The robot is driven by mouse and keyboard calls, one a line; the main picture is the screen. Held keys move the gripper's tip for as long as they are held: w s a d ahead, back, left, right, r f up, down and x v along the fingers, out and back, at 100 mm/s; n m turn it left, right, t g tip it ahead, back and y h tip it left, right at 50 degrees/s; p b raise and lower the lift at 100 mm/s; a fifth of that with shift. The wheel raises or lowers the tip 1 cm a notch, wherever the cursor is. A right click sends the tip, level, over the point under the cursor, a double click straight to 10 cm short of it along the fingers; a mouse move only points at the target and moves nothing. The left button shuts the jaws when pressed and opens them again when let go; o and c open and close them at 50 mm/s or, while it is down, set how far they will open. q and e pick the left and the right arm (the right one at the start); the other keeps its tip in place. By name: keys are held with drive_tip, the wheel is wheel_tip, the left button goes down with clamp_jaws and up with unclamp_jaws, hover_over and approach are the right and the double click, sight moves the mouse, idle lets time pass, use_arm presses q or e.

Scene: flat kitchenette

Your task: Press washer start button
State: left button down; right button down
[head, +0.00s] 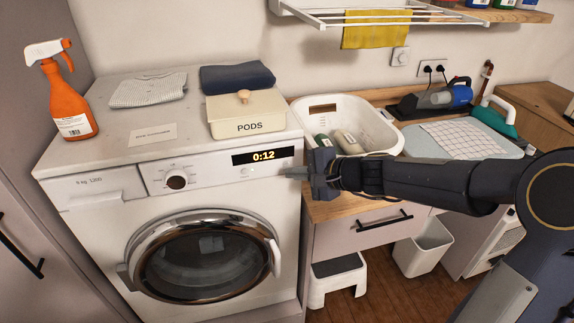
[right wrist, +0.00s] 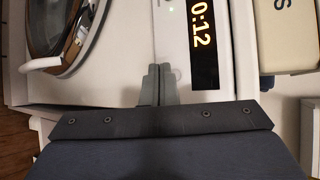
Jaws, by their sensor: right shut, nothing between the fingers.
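The white washer (head: 75,225) stands at the left with its round door closed. Its black display (head: 267,156) reads 0:12, and it also shows in the right wrist view (right wrist: 203,45). A small round button (head: 247,172) sits under the display on the control panel. My right gripper (head: 287,173) is shut and empty, in front of the panel's right end, to the right of the button. In the right wrist view its fingertips (right wrist: 158,68) show against the white panel beside a faint round outline (right wrist: 177,73). Whether they touch the panel I cannot tell. My left gripper is out of view.
On the washer top are a PODS box (head: 247,115), folded cloths (head: 237,77), a card (head: 153,134) and an orange spray bottle (head: 71,100). A white basket (head: 376,122) stands on the counter behind my right arm. A step stool (head: 337,280) stands below.

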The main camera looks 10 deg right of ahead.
idle(0.6)
drive_tip(key=shift+w, duration=0.45)
